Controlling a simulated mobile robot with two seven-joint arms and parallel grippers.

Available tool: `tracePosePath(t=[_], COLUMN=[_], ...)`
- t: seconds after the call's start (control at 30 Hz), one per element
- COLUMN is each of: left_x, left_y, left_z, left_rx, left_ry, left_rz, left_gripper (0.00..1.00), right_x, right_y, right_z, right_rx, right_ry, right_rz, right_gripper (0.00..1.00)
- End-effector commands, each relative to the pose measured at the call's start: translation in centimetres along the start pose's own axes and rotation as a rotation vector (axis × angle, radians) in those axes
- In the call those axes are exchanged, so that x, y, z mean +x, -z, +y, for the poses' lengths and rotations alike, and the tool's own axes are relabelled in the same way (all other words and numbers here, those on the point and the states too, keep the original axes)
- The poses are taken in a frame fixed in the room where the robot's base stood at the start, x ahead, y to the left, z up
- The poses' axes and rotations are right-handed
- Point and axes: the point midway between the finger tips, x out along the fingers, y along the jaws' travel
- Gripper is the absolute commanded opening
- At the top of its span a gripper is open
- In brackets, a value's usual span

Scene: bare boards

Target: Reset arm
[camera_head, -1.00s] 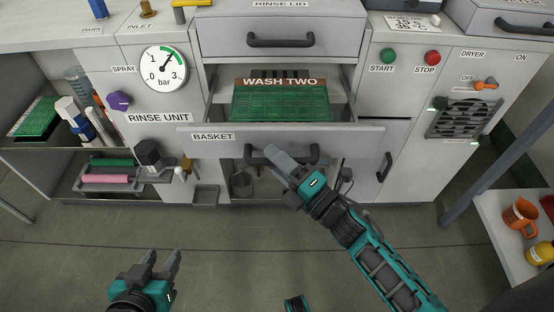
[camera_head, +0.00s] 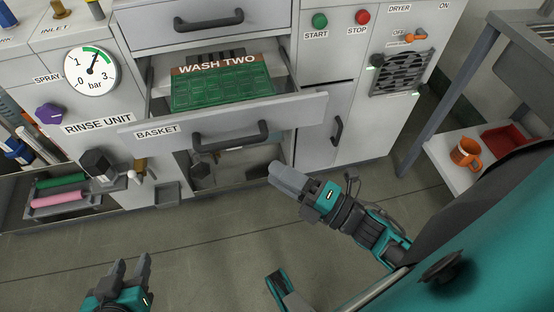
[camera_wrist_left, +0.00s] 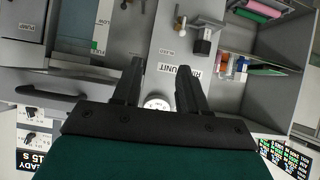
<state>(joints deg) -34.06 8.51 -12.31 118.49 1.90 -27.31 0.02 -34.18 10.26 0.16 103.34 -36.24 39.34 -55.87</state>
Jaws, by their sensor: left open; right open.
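My left gripper (camera_head: 131,272) is open and empty at the bottom left of the head view, above the floor and apart from the rinse unit. In the left wrist view its two fingers (camera_wrist_left: 160,85) stand apart with nothing between them. My right gripper (camera_head: 287,181) is in the middle of the head view, in front of and below the basket drawer. It is empty and apart from the drawer's handle (camera_head: 231,138). Its fingers overlap from this angle. The basket drawer (camera_head: 300,111) is pulled out and holds a green board (camera_head: 222,88) labelled WASH TWO.
The rinse unit's gauge (camera_head: 90,73) and purple spray knob (camera_head: 49,113) are on the left. A pink roller (camera_head: 58,199) lies on a low shelf. A side table at the right holds an orange mug (camera_head: 466,153) and a red tray (camera_head: 505,137). The floor (camera_head: 200,250) in front is clear.

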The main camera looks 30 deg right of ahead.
Motion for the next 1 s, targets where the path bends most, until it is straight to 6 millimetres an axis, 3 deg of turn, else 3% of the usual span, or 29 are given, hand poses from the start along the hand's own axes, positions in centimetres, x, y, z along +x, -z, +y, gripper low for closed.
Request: tracePosePath(t=[0.47, 0.57, 0.73, 0.9, 1.0], left_x=[-0.4, -1.2, -2.9, -4.5, -5.0], left_y=[0.8, 2.0, 3.8, 4.0, 3.9], left_z=[0.1, 0.0, -0.8, -1.9, -2.1], left_rx=[-0.003, 0.0, 0.01, 0.02, 0.022], left_ry=[0.001, 0.005, 0.026, 0.054, 0.06], left_rz=[0.003, 0.007, 0.011, -0.007, -0.014], left_gripper=[0.43, 0.43, 0.43, 0.43, 0.43], right_x=[0.3, 0.8, 0.9, 0.0, -0.6], right_y=[-0.5, -1.6, -3.0, -1.6, -0.3], right_z=[0.5, 1.3, 1.5, 0.8, 0.4], right_rx=[0.073, 0.263, 0.798, 1.302, 1.503], right_ry=[0.02, 0.072, 0.198, 0.313, 0.365], right_rz=[-0.037, -0.13, -0.382, -0.62, -0.724], right_gripper=[0.43, 0.43, 0.43, 0.43, 0.43])
